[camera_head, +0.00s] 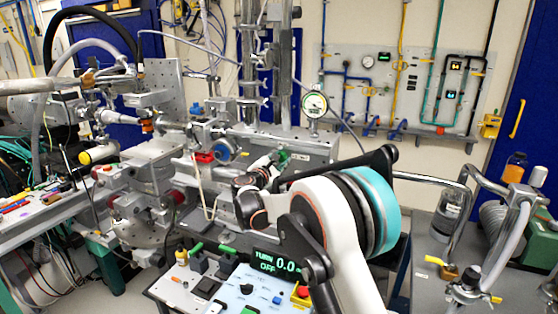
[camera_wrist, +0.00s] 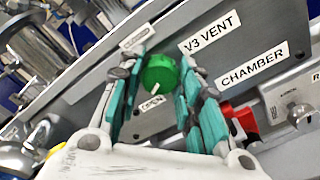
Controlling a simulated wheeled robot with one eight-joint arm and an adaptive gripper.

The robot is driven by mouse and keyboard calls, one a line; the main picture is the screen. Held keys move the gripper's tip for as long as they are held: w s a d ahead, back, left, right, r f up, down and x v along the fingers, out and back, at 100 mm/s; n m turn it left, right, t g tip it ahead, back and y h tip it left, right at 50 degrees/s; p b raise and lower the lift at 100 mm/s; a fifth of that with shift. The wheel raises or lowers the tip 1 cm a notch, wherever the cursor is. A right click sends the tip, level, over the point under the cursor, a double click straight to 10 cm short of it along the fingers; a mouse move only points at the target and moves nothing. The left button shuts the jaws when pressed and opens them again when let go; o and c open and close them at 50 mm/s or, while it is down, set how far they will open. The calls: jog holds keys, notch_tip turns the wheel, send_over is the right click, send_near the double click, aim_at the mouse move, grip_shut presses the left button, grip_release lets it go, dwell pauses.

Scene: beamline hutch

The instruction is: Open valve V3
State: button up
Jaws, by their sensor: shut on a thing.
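The V3 valve is a round green knob (camera_wrist: 160,73) on a grey panel, beside the "V3 VENT" label (camera_wrist: 210,32). A short white mark shows on the knob's lower part, near the "OPEN" label (camera_wrist: 152,103). A small tag above left of the knob is too blurred to read. My gripper (camera_wrist: 163,66) is shut on the knob, with one teal-padded finger on either side. In the head view the knob (camera_head: 283,157) shows as a small green spot at my gripper (camera_head: 272,165), partly hidden by my arm.
A "CHAMBER" label (camera_wrist: 252,68), a red part (camera_wrist: 243,118) and a grey knob (camera_wrist: 300,115) lie right of my gripper. In the head view a round gauge (camera_head: 315,105) stands above the panel. Metal hardware crowds the left.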

jog(key=shift+d, duration=0.1)
jog(key=o, duration=1.1)
jog(key=v, duration=1.2)
